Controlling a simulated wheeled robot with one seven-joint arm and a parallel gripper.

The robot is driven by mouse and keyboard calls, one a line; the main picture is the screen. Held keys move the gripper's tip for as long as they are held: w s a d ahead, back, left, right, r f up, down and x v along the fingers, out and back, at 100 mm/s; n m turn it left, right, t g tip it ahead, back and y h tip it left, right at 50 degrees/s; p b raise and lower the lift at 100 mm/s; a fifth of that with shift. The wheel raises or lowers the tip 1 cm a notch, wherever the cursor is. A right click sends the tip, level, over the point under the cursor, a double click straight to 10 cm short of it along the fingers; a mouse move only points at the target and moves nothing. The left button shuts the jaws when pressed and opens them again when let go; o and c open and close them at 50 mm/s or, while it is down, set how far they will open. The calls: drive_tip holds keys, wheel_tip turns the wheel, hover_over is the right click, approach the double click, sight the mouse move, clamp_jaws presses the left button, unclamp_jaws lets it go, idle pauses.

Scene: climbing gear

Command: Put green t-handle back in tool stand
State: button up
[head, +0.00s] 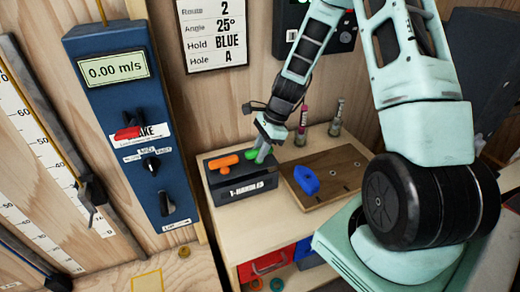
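The tool stand (262,186) is a dark box marked T-HANDLES on the wooden bench. An orange t-handle (223,162) sits in its top at the left. The green t-handle (252,154) is at the stand's right back end, with green showing on both sides of a grey finger. My gripper (262,154) points down there and appears shut on the green t-handle. The green t-handle's shaft is hidden, so I cannot tell how deep it is in the stand.
A brown board (345,170) with a blue hold (306,180) lies right of the stand. Small bottles (336,126) stand behind it. A blue control panel (135,125) is on the wall at left. Red and blue bins (264,264) sit below the bench top.

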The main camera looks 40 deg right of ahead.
drive_tip(key=o, duration=0.4)
drive_tip(key=shift+r, duration=0.1)
drive_tip(key=b+v, duration=0.2)
drive_tip(key=v, duration=1.5)
drive_tip(key=shift+s+d+b, duration=0.1)
drive_tip(key=shift+b, duration=0.2)
drive_tip(key=s+a+f+n+g+h+b, duration=0.1)
drive_tip(key=s+a+n, duration=0.3)
drive_tip(key=a+n, duration=0.5)
drive_tip(key=s+a+n+g+h, duration=0.1)
drive_tip(key=s+a+n, duration=0.3)
drive_tip(key=a, duration=0.9)
drive_tip(key=s+a+f+n, duration=0.1)
drive_tip(key=s+a+n, duration=0.2)
drive_tip(key=s+n, duration=0.1)
drive_tip(key=s+a+n+h, duration=0.1)
drive_tip(key=s+a+n, duration=0.2)
drive_tip(key=s+n, duration=0.2)
drive_tip(key=s+a+f+n+b, duration=0.1)
drive_tip(key=s+a+n, duration=0.2)
drive_tip(key=s+n, duration=0.2)
drive_tip(key=shift+s+a+f+n+t+h, duration=0.1)
drive_tip(key=shift+f+n+t+h, duration=0.1)
drive_tip(key=shift+n, duration=0.3)
drive_tip(key=shift+a+f+n+t+h, duration=0.1)
drive_tip(key=shift+f+n+t+h, duration=0.1)
drive_tip(key=shift+n, duration=0.3)
